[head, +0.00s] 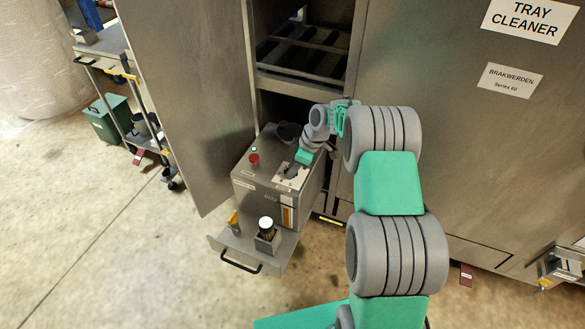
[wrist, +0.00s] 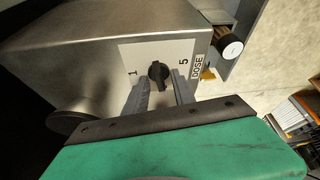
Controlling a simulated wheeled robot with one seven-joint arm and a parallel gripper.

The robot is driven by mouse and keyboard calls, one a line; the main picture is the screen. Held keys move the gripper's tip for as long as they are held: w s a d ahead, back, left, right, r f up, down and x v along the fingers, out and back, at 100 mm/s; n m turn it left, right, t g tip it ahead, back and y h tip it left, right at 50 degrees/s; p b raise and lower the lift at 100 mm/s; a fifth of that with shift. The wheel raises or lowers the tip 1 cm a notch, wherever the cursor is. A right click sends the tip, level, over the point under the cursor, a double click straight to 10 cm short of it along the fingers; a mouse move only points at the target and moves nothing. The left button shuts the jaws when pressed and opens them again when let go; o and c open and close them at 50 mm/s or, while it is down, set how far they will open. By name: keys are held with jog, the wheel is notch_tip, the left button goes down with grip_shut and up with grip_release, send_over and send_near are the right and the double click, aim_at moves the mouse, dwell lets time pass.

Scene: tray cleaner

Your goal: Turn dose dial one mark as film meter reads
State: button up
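The dose dial (wrist: 158,74) is a small black knob on a white plate (wrist: 128,52) marked 1 at left and 5 at right, with a DOSE label beside it. The plate is on top of a steel dosing box (head: 262,190). My gripper (wrist: 161,80) is open, with one grey finger on each side of the dial in the wrist view; I cannot tell whether either touches it. In the head view my gripper (head: 295,166) is over the box top and hides the dial. An upright white and orange strip (head: 287,214) is on the box front; no reading is legible, and I cannot tell whether it is the film meter.
A pull-out shelf (head: 285,247) holds a white-capped dark bottle (head: 266,229) in front of the box. A red button (head: 254,158) is on the box top. The open cabinet door (head: 190,90) stands left, with a trolley (head: 128,75) beyond. Floor at lower left is clear.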

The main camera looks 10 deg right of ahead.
jog(key=shift+c, duration=0.2)
grip_shut()
dwell(0.6)
jog(key=m+t, duration=0.1)
jog(key=m, duration=0.1)
jog(key=m+h+b, duration=0.1)
jog(key=m, duration=0.2)
jog(key=shift+s+a+m+t, duration=0.1)
jog(key=shift+s+m+t, duration=0.05)
jog(key=shift+m+t, duration=0.2)
jog(key=shift+a+m+t+h+b, duration=0.15)
jog(key=shift+m+h, duration=0.3)
jog(key=shift+m, duration=0.6)
jog(key=shift+d+m+t+h+b, duration=0.1)
jog(key=shift+m+t+h+b, duration=0.25)
jog(key=shift+m, duration=0.65)
jog(key=shift+o, duration=0.2)
grip_release()
